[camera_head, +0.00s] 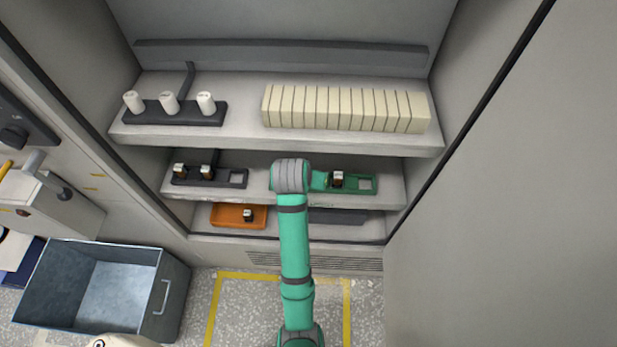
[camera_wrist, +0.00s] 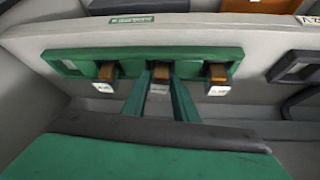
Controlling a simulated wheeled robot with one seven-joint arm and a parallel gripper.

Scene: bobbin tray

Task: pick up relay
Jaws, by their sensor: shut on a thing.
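The green tray (camera_head: 352,188) is on the middle shelf, partly hidden by my arm in the head view. In the wrist view the green tray (camera_wrist: 195,53) holds a row of three relays with brown bodies and pale labelled ends: a left relay (camera_wrist: 106,73), a middle relay (camera_wrist: 161,72) and a right relay (camera_wrist: 217,73). My gripper (camera_wrist: 160,86) is shut on the middle relay, its two green fingers on either side. That relay is in line with its neighbours; I cannot tell whether it is raised. One relay (camera_head: 337,179) shows beside my arm in the head view.
A dark tray (camera_head: 222,181) with two similar parts sits left on the same shelf. An orange tray (camera_head: 228,215) is on the shelf below. The upper shelf (camera_head: 243,127) overhangs, carrying white bobbins (camera_head: 168,102) and cream blocks (camera_head: 345,107). A blue-grey bin (camera_head: 172,300) stands lower left.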

